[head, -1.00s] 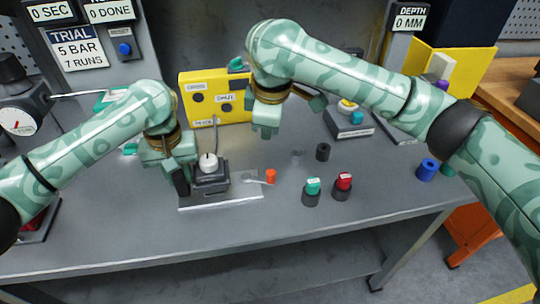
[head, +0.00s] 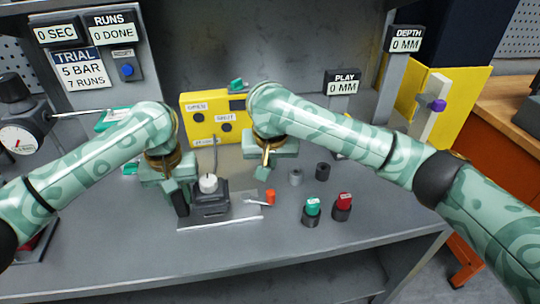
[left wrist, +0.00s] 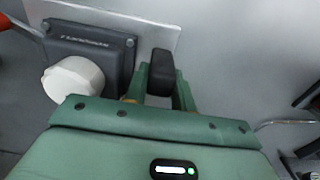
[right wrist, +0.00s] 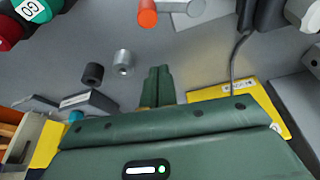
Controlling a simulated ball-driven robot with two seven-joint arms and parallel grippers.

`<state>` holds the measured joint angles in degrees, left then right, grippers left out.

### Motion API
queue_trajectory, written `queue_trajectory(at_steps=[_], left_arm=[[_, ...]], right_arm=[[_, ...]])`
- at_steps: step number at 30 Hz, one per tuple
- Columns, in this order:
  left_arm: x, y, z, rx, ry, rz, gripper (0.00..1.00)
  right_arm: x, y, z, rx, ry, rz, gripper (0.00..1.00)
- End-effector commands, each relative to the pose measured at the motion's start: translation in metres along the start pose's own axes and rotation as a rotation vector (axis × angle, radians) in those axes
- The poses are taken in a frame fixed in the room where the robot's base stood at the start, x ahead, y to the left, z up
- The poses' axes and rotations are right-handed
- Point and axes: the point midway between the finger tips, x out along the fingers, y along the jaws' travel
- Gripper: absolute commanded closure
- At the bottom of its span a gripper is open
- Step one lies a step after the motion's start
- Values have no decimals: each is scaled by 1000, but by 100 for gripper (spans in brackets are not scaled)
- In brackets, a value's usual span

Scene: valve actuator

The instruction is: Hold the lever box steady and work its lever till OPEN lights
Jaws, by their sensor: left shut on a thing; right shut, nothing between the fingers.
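The lever box (head: 211,203) is a dark box with a white round cap, on a pale plate at the table's front. It also shows in the left wrist view (left wrist: 88,45). Its grey lever with an orange knob (head: 270,197) sticks out to the right; the knob shows in the right wrist view (right wrist: 147,12). My left gripper (head: 180,197) is shut on a black block (left wrist: 162,70) at the box's left side. My right gripper (head: 264,171) is shut and empty, behind and above the orange knob, apart from it. A yellow panel (head: 237,104) behind has OPEN and SHUT labels; both lamps look dark.
Green (head: 312,208) and red (head: 343,203) buttons stand right of the lever. Two small cylinders, grey (head: 295,177) and dark (head: 322,171), stand behind them. A dark cable rises from the box towards the yellow panel.

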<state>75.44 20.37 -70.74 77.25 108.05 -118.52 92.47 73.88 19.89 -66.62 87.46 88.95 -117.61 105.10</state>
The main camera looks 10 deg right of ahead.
Motion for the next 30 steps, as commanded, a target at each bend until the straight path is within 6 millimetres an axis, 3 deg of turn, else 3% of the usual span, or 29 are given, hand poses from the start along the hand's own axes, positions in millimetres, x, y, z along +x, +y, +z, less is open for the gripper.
queue_trajectory(at_steps=[6,15,30], left_arm=[[4,0,2,0,-6,-2,100],[4,0,2,0,-7,-2,100],[4,0,2,0,-7,-2,100]], right_arm=[[47,0,1,0,-3,2,100],[34,0,34,-3,0,0,100],[32,0,38,2,0,2,100]])
